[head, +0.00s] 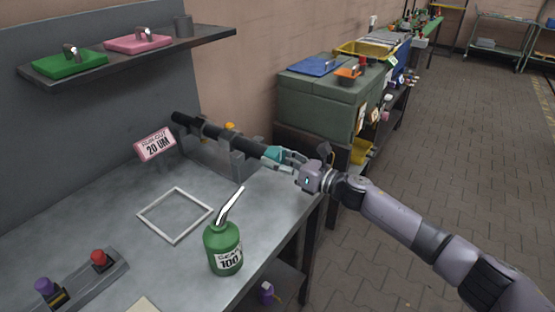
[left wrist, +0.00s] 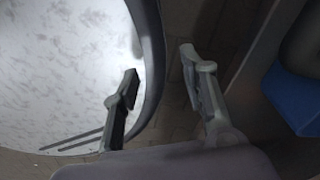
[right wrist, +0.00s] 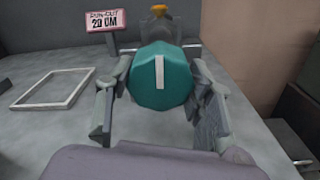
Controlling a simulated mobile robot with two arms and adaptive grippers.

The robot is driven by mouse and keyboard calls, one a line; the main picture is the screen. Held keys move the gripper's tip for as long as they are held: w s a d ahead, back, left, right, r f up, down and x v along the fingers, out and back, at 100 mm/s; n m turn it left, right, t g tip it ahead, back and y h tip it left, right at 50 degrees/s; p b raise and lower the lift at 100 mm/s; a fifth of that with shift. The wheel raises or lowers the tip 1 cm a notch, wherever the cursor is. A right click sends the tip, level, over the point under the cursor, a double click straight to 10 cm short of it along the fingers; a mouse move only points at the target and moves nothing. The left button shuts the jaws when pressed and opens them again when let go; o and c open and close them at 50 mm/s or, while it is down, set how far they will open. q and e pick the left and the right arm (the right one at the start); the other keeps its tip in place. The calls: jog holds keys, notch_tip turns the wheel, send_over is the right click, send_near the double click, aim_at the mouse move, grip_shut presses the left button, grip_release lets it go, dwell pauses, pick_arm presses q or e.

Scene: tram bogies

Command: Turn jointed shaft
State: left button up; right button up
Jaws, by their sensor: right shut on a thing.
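The dark jointed shaft (head: 220,136) lies across supports at the back of the grey bench. Its teal faceted end (right wrist: 162,78) carries a white mark that stands nearly upright in the right wrist view. My right gripper (head: 278,157) is shut on this teal end, with one finger on each side (right wrist: 162,95). A pink sign (head: 155,145) reading "RUN-OUT 20 UM" stands beside the shaft. My left gripper (left wrist: 160,85) shows only in its own wrist view. Its fingers are apart with nothing between them, near a round pale surface.
A green oil can (head: 224,248) stands near the bench's right edge. A square white frame (head: 150,222) lies flat on the bench. A shelf (head: 130,58) hangs above, and a green chest (head: 325,105) stands behind.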

jog(key=m+p, duration=0.1)
jog(key=m, duration=0.3)
jog(key=shift+p, duration=0.3)
jog(key=m+p, duration=0.1)
jog(key=m, duration=0.4)
jog(key=shift+r+p, duration=0.1)
jog(key=shift+p, duration=0.3)
jog(key=m+p, duration=0.2)
jog(key=m, duration=0.3)
jog(key=m+p, duration=0.2)
jog(key=m, duration=0.3)
jog(key=m+p, duration=0.1)
jog(key=m, duration=0.2)
jog(key=shift+m, duration=0.3)
jog(key=m+p, duration=0.1)
jog(key=m, duration=0.3)
jog(key=shift+m, duration=0.3)
jog(key=m+p, duration=0.1)
jog(key=m, duration=0.3)
jog(key=shift+m+p, duration=0.35)
jog(key=shift+m, duration=1.75)
